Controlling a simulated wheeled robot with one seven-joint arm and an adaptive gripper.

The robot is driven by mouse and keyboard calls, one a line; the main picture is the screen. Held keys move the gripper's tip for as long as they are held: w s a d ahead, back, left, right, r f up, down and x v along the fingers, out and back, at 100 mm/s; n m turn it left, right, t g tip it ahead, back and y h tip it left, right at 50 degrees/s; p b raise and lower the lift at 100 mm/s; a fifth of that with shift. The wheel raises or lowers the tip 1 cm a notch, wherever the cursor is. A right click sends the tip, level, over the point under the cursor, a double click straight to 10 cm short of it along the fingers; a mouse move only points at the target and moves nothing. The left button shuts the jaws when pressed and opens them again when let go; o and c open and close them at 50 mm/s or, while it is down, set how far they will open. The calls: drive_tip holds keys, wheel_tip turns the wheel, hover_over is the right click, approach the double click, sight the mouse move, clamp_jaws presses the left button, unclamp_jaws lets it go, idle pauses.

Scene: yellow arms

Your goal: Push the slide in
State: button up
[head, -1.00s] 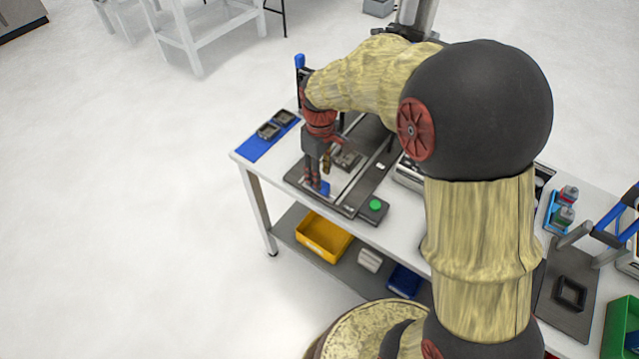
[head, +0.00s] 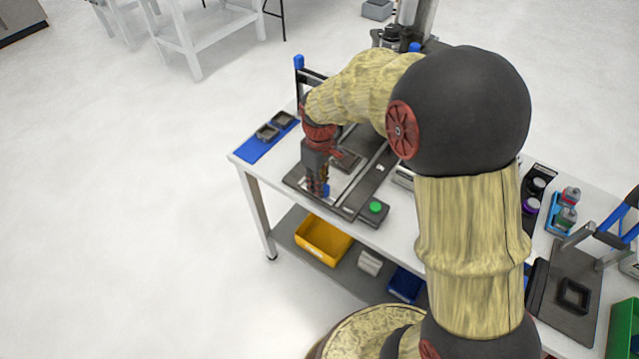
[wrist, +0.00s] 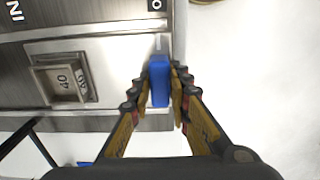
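The slide's blue handle (wrist: 159,84) stands at the edge of the dark fixture in the wrist view. In the head view the blue handle (head: 326,190) shows low at the fixture's front left. My gripper (head: 319,190) points down over it. In the wrist view my gripper (wrist: 160,95) has one finger on each side of the handle, close against it, and looks shut on it. A grey square part (wrist: 64,80) marked 40 sits on a light plate (wrist: 90,50) of the fixture. My fingers partly hide the handle in the head view.
A box with a green button (head: 375,208) stands at the fixture's front right corner. A blue mat (head: 252,150) with dark square parts lies to the left. A blue-topped post (head: 299,65) rises behind my wrist. The floor left of the table is clear.

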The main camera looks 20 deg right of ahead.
clamp_jaws()
idle(0.5)
drive_tip(key=w+d+p, duration=0.1)
drive_tip(key=w+d, duration=0.2)
drive_tip(key=d, duration=0.2)
drive_tip(key=w+d+p, duration=0.2)
drive_tip(key=w+d, duration=0.2)
drive_tip(key=d, duration=0.1)
drive_tip(key=w+d+p, duration=0.2)
drive_tip(key=w+d, duration=0.2)
drive_tip(key=d, duration=0.1)
drive_tip(key=shift+d, duration=0.1)
drive_tip(key=shift+w+d+p, duration=0.2)
drive_tip(key=shift+p, duration=0.1)
drive_tip(key=shift+r, duration=0.1)
drive_tip(key=shift+o, duration=2)
unclamp_jaws()
drive_tip(key=shift+w+d, duration=0.1)
drive_tip(key=shift+d, duration=0.05)
drive_tip(key=shift+o, duration=0.7)
